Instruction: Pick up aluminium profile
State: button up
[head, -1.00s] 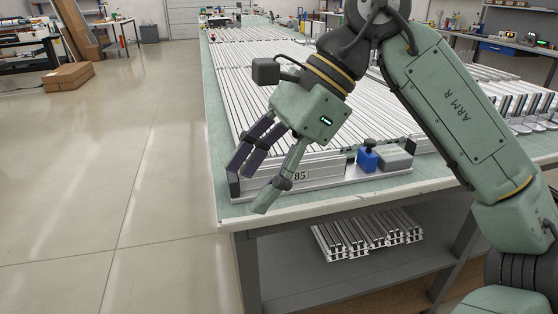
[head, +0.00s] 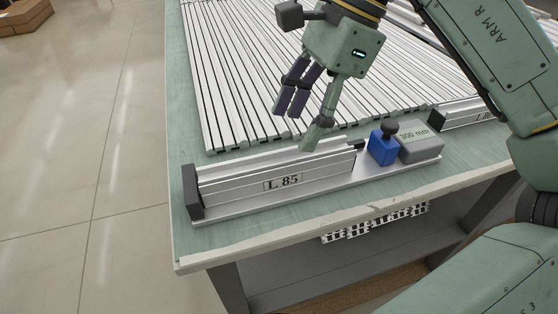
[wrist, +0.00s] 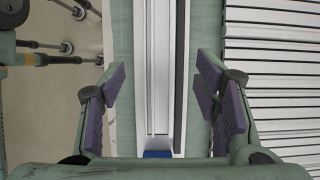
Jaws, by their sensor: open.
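An aluminium profile (head: 235,186) lies in a fixture labelled L 85 near the front edge of the table. A black end stop stands at its left end and a blue block (head: 382,150) with a black knob at its right. My gripper (head: 302,122) is open and above the profile, over its right half in the head view. In the wrist view the profile (wrist: 160,70) runs lengthwise between my open fingers (wrist: 160,95), with space on both sides. Nothing is held.
Many long profiles (head: 250,80) lie side by side behind the fixture. A grey block marked 300 mm (head: 420,148) sits right of the blue block. More profiles (head: 375,222) lie on the shelf below. The green tabletop (head: 190,245) is bare along the front edge.

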aim_at(282, 158)
jog(key=p+x, duration=0.1)
jog(key=x, duration=0.6)
jog(key=shift+f, duration=0.25)
jog(key=shift+c, duration=0.3)
grip_shut()
